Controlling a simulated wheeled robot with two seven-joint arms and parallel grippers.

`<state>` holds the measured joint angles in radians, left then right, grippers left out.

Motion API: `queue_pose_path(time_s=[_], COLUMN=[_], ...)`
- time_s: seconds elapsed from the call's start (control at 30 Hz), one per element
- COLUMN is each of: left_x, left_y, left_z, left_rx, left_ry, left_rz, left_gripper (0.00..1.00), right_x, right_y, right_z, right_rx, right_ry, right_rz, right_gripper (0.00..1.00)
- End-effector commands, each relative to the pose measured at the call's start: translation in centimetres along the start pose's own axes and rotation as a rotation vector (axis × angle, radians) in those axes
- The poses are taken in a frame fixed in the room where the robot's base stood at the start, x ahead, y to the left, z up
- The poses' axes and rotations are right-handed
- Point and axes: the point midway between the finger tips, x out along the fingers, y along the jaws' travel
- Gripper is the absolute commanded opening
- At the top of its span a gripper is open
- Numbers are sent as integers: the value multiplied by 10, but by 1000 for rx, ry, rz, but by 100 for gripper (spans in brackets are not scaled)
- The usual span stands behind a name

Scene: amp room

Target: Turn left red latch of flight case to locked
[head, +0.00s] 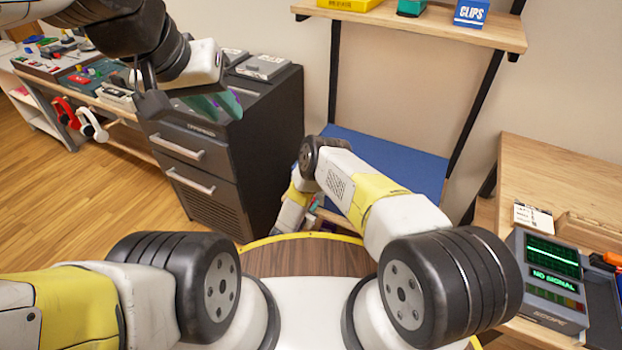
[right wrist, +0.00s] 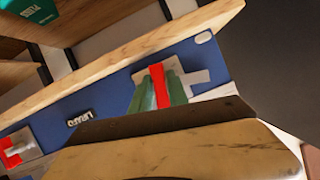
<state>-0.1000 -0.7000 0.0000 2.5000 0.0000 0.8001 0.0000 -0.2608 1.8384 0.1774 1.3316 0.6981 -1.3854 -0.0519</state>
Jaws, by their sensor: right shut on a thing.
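The blue flight case (right wrist: 105,88) fills the middle of the right wrist view. One red latch (right wrist: 157,80) on a pale plate is between the green fingers of my right gripper (right wrist: 159,90), which is shut on it. A second red latch (right wrist: 13,150) with a grey part sits at the lower left of that view, apart from the gripper. In the head view the case's blue top (head: 395,165) shows under the shelf; my right arm hides the latches and the right fingertips. My left gripper (head: 215,104) hangs in front of the dark cabinet, away from the case; its opening is unclear.
A dark drawer cabinet (head: 225,150) stands left of the case. A wooden shelf (head: 430,28) with bins is above it. A wooden bench (head: 560,165) with a scope (head: 550,280) is on the right. Open wood floor (head: 70,195) lies at left.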

Motion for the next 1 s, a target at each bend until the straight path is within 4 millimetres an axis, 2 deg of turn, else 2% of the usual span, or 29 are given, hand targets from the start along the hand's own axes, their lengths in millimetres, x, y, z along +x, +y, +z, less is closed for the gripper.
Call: queue_pose_path(time_s=[1.0], left_x=[0], left_y=[0], left_z=[0], left_rx=[0], left_ry=[0], left_rz=[0], left_gripper=[27], right_x=[0], right_y=[2], right_z=[1], right_rx=[886], right_ry=[1], right_rz=[-365], right_gripper=[0])
